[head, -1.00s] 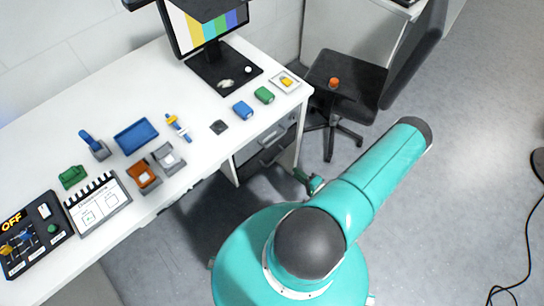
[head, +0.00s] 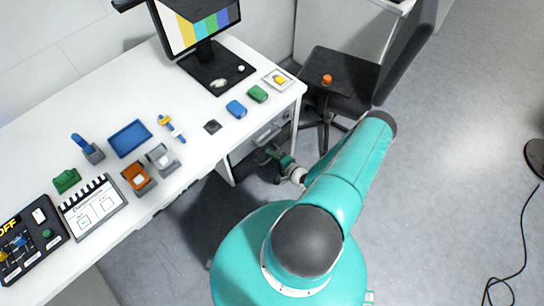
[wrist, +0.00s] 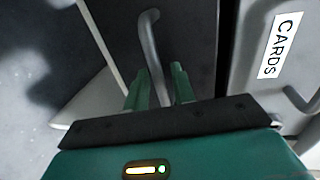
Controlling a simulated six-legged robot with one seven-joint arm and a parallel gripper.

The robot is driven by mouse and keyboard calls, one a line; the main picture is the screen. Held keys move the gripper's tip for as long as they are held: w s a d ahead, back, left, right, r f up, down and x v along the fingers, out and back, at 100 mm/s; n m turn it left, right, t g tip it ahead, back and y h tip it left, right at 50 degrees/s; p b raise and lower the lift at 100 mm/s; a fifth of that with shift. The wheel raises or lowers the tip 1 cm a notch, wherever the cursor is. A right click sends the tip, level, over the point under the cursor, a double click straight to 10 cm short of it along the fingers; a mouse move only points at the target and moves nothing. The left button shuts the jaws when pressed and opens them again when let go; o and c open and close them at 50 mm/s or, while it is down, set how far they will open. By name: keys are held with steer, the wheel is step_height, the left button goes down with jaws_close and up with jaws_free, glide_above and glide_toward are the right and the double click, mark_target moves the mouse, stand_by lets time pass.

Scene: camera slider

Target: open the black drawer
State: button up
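The black drawer (wrist: 190,35) shows a dark front in the wrist view, with a grey curved bar handle (wrist: 150,45) on it. My gripper (wrist: 159,78) has two green fingers standing apart, one on each side of the handle's lower part. It is open, with gaps visible beside the handle; the handle's lower end is hidden behind the gripper body.
A grey drawer labelled CARDS (wrist: 245,90) lies to the right in the wrist view. The white desk (head: 190,190) holds a monitor (head: 196,25) and several small objects. A black chair (head: 340,78) stands right of the desk. Open floor (head: 440,210) lies to the right.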

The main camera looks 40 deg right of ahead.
steer(key=shift+c, duration=0.5)
jaws_close()
steer(key=shift+s, duration=0.1)
steer(key=f+v, duration=0.2)
steer(key=v, duration=0.9)
steer(key=s+a+f+v, duration=0.1)
steer(key=f+v, duration=0.1)
steer(key=v, duration=0.9)
steer(key=shift+s+d+f, duration=0.25)
steer(key=shift+s+d, duration=0.1)
steer(key=shift+d, duration=0.05)
steer(key=shift+o, duration=0.5)
jaws_free()
steer(key=v, duration=1.4)
steer(key=shift+w+a, duration=0.1)
